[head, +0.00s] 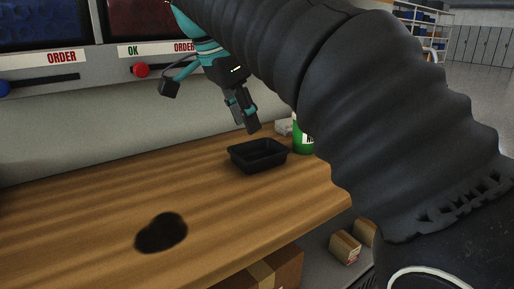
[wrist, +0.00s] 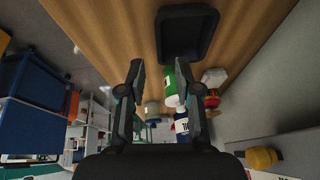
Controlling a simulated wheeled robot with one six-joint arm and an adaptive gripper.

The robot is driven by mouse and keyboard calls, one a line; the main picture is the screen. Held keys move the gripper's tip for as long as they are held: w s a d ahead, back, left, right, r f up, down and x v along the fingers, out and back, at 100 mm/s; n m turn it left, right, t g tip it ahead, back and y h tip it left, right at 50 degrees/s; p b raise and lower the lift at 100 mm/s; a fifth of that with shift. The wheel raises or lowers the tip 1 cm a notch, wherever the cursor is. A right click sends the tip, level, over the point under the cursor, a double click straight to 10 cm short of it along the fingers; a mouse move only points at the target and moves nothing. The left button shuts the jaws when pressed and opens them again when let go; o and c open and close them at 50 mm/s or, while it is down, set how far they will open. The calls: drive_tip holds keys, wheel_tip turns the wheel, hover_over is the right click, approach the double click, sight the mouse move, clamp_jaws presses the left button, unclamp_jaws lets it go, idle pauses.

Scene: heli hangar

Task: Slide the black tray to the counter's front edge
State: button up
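The black tray (head: 258,155) is a small, empty rectangular tray lying upright on the wooden counter (head: 80,210), towards its back right. In the wrist view the tray (wrist: 187,35) shows at the top, beyond the fingertips. My gripper (head: 247,126) is just above and behind the tray's back left side in the head view and looks apart from it. In the wrist view my gripper (wrist: 160,70) has its two fingers spread with nothing held between them. The counter's front edge (head: 280,240) runs along the lower right and is partly hidden by my arm.
A green bottle (head: 301,141) stands close to the tray's right, partly behind my arm. A light-coloured item (head: 284,127) lies behind the tray. A dark blotch (head: 160,232) marks the counter at front left. Cardboard boxes (head: 345,248) sit below the counter. The counter's left part is clear.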

sight(258, 156)
drive_tip(key=x, duration=1.1)
drive_tip(key=shift+f+b, duration=0.1)
drive_tip(key=shift+b, duration=0.2)
clamp_jaws()
